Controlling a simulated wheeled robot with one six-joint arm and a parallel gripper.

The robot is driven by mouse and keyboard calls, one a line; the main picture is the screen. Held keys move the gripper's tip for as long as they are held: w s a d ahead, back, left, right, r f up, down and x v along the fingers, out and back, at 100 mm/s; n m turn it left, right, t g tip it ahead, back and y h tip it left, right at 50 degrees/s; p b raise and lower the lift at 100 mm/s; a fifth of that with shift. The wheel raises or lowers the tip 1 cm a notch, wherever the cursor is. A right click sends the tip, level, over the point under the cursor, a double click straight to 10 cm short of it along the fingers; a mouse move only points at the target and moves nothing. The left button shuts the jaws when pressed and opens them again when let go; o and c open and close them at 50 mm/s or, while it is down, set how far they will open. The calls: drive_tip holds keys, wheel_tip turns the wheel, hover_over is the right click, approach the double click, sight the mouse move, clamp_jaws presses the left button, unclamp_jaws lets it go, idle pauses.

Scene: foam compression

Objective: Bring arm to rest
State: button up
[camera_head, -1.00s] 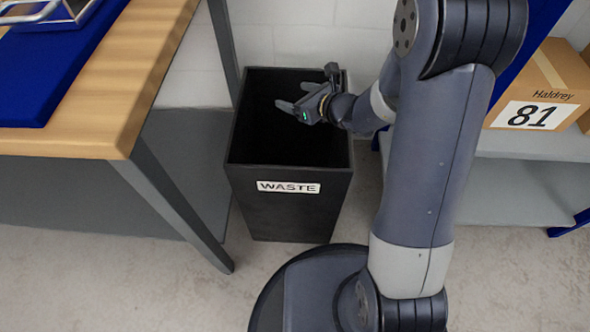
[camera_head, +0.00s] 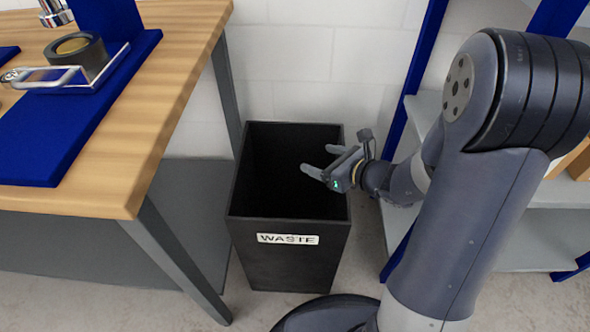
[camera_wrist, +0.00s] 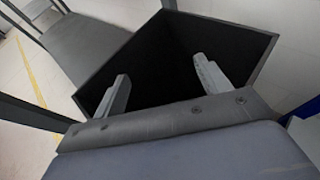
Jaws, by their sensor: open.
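My gripper (camera_head: 318,162) is at the right side of the black waste bin (camera_head: 285,265), its fingers pointing left over the bin's opening. The fingers are apart and nothing shows between them. In the wrist view the two fingertips (camera_wrist: 163,72) stand apart in front of the bin's dark inside (camera_wrist: 165,45). The bottom of the bin is too dark to make out. My arm reaches from the lower right up and back toward the bin.
A wooden workbench (camera_head: 190,60) stands on the left, with a blue mat (camera_head: 50,140) bearing a metal frame and a dark round part (camera_head: 80,57). A grey shelf (camera_head: 540,230) with blue posts stands behind my arm on the right. A white wall (camera_head: 310,60) closes the back.

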drive_tip(key=b+x, duration=0.2)
drive_tip(key=x, duration=0.8)
wheel_tip(320, 180, up, 5)
drive_tip(key=p, duration=0.3)
drive_tip(key=shift+w+a+r, duration=0.15)
drive_tip(key=shift+r, duration=0.05)
